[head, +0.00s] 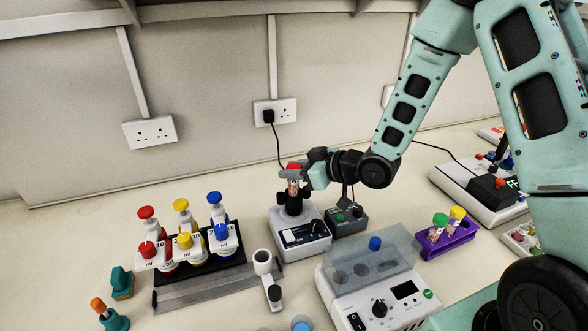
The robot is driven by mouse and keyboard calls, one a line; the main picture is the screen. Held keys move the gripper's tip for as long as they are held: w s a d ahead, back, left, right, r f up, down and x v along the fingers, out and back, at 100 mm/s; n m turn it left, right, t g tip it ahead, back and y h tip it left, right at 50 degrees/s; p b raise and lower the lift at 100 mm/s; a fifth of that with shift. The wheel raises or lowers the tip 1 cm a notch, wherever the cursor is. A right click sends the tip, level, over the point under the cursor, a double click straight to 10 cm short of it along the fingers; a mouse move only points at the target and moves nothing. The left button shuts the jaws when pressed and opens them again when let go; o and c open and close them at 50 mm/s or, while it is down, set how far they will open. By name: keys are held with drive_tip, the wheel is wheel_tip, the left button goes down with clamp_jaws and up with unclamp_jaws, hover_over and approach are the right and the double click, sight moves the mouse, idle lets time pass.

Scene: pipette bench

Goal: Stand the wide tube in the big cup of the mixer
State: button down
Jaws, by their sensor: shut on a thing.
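The wide tube (294,187) has a red cap and a pale, pinkish body with markings. It is upright in my gripper (293,174), which is shut on it just below the cap. The mixer (300,238) is a white box with a dark front panel and a black cup (293,206) on top. The tube is right above the cup in the head view, and its lower end meets the cup's rim. I cannot tell whether the lower end is inside the cup or just over it.
A grey control box (347,221) stands right of the mixer. A white device with a clear lid (372,262) is in front. A purple rack (447,240) holds capped tubes at right. A dispenser stand (199,271) with bottles is at left. A white holder (263,262) is near the mixer.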

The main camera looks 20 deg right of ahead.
drive_tip(key=c, duration=1)
unclamp_jaws()
drive_tip(key=p+v, duration=1.4)
drive_tip(key=v, duration=0.3)
drive_tip(key=shift+s, duration=0.15)
drive_tip(key=shift+d, duration=0.15)
